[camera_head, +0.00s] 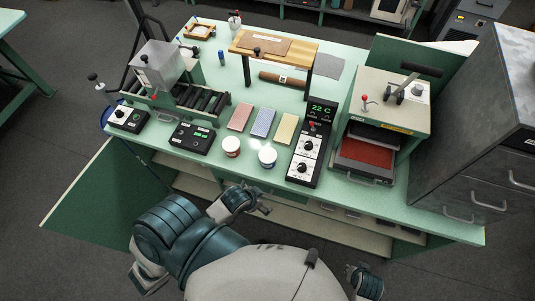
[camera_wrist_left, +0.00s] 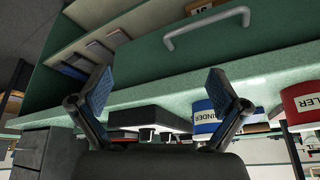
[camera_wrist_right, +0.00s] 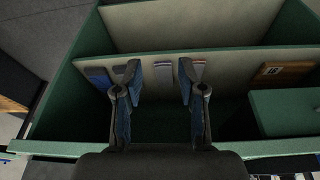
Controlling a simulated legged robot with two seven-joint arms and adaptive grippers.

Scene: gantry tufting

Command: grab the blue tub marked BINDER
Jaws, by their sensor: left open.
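The blue tub marked BINDER (camera_head: 267,156) stands upright on the green bench top near its front edge. It also shows upside down in the left wrist view (camera_wrist_left: 204,118), with part of its lettering readable and one finger overlapping it. A red tub (camera_head: 231,147) stands just left of it, and shows at the right edge of the left wrist view (camera_wrist_left: 303,102). My left gripper (camera_head: 263,208) is open and empty in front of the bench, apart from the blue tub; its spread fingers show in the left wrist view (camera_wrist_left: 160,85). My right gripper (camera_wrist_right: 159,80) is open and empty, facing the shelves under the bench.
A black control box with a 22 C display (camera_head: 311,145) stands close right of the blue tub. Red, blue and yellow pads (camera_head: 263,123) lie behind the tubs. A press (camera_head: 387,115) stands at the right. The bench front has a handle (camera_wrist_left: 206,28).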

